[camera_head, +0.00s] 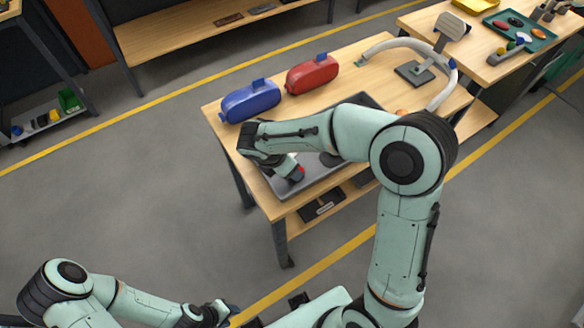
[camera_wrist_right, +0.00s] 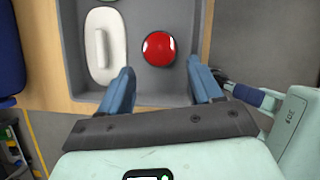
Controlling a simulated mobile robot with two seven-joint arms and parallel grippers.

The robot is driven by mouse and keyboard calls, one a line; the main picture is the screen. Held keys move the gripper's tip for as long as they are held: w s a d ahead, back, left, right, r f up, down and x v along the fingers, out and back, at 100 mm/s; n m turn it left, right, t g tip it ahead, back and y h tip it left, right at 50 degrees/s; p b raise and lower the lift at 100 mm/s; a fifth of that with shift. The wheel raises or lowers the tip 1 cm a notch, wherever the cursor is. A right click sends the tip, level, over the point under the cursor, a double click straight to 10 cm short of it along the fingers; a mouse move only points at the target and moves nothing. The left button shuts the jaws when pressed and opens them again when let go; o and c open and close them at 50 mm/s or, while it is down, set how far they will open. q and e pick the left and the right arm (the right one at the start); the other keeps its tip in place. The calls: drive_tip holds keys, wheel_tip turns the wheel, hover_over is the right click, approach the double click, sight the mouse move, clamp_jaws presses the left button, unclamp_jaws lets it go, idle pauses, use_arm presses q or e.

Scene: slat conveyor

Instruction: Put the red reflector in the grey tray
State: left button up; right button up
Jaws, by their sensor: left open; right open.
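The grey tray (camera_head: 328,180) lies on the wooden table, partly hidden behind my right arm. The red reflector (camera_wrist_right: 159,48) is round and shiny. In the right wrist view it lies inside the walls of the grey tray (camera_wrist_right: 145,98), ahead of the fingertips and between their lines. In the head view only a bit of red (camera_head: 301,170) shows beside my right gripper (camera_head: 292,174). That gripper also shows in the right wrist view (camera_wrist_right: 160,80), open with nothing between its fingers. My left gripper (camera_head: 232,311) is low at the bottom edge, away from the table, and is open.
A white oblong piece (camera_wrist_right: 102,46) lies in the tray left of the reflector. A blue case (camera_head: 250,102) and a red case (camera_head: 312,74) stand behind the tray. A white curved arm (camera_head: 412,45) and stand are at the table's far right.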

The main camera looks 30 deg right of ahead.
drive_tip(key=v, duration=0.6)
drive_tip(key=shift+p, duration=0.3)
drive_tip(key=shift+a+r, duration=0.1)
